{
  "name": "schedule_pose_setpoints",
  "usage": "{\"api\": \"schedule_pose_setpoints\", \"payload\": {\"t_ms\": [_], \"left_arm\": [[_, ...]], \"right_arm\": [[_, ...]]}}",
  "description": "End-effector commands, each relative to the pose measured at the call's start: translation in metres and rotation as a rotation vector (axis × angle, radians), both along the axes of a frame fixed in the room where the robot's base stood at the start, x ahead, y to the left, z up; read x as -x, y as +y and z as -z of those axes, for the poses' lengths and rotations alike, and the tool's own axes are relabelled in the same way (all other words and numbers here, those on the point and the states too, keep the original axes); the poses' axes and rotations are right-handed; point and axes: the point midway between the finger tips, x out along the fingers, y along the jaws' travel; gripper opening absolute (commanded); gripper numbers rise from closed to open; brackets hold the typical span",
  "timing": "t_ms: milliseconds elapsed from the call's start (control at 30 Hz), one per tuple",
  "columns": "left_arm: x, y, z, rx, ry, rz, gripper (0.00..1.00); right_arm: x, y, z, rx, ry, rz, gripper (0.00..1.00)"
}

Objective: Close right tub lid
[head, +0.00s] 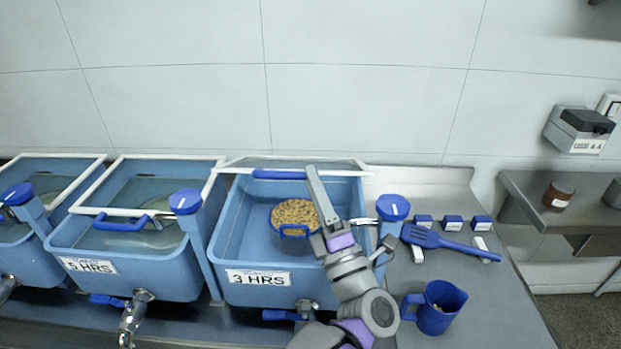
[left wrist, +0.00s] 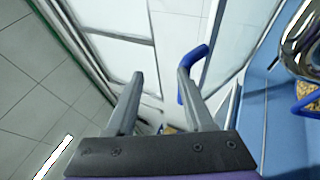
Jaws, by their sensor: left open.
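The right tub (head: 228,255), blue and labelled "3 HRS", stands open at the front. Its clear, white-framed lid (head: 232,164) is raised at the back, with a blue handle (head: 280,174) on its face. My left gripper (head: 313,170) reaches up over the tub's right part, just right of the handle. In the left wrist view my left gripper (left wrist: 160,78) is open and empty. The lid handle (left wrist: 193,72) there is beside and partly behind the right finger, not between the fingers; I cannot tell whether they touch. My right gripper is not in view.
A pot of grain (head: 295,213) sits in the right tub. The middle tub (head: 130,265) has its lid down. A blue-capped post (head: 393,208) stands right of the tub. A blue spatula (head: 450,242) and blue jug (head: 437,308) are on the right counter.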

Motion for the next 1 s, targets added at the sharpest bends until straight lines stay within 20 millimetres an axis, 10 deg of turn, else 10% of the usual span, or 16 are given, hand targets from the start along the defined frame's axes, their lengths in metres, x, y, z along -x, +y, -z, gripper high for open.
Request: {"api": "schedule_pose_setpoints", "payload": {"t_ms": [1000], "left_arm": [[0.046,-0.027,0.046,0.001,0.001,0.001,0.52]], "right_arm": [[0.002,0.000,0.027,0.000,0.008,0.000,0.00]]}}
